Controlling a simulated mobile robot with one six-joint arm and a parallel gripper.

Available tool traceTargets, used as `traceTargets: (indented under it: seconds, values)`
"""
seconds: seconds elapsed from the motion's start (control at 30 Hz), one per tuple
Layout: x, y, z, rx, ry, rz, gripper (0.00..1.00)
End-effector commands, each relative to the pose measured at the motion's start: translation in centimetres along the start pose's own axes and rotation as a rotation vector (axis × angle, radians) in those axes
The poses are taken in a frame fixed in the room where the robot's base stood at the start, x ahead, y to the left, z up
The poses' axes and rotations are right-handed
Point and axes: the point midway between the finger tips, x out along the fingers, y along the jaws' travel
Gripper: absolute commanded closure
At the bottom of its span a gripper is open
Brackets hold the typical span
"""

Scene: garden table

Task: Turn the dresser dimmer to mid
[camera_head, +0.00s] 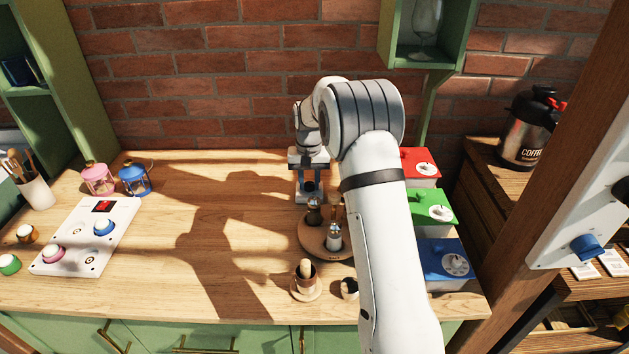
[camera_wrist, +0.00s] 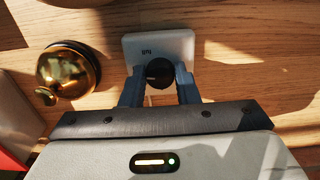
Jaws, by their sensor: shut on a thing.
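The dimmer is a small white box (camera_wrist: 177,44) with a dark round knob (camera_wrist: 159,73) in the wrist view. In the head view my gripper (camera_head: 311,190) points down at the table behind the round wooden tray. The knob's setting cannot be read.
A brass bell (camera_wrist: 68,68) stands just left of the dimmer in the wrist view. In the head view the round tray (camera_head: 313,243) holds several shakers. Red (camera_head: 421,163), green (camera_head: 431,209) and blue (camera_head: 444,263) boxes stand to the right. The table's left-centre is clear.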

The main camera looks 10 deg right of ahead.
Motion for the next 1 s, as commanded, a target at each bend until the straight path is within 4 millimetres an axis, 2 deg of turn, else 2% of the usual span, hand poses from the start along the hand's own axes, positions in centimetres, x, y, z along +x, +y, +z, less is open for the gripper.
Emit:
traceTargets:
  seconds: [0.4,0.87,0.9,1.0]
  values:
    - [-0.17,0.0,-0.23,0.155,0.008,-0.002,0.95]
    - [-0.23,0.17,-0.31,0.169,0.011,-0.001,0.95]
    - [-0.24,0.19,-0.32,0.169,0.011,-0.001,0.71]
    - [-0.21,0.2,-0.28,0.169,0.009,-0.001,0.63]
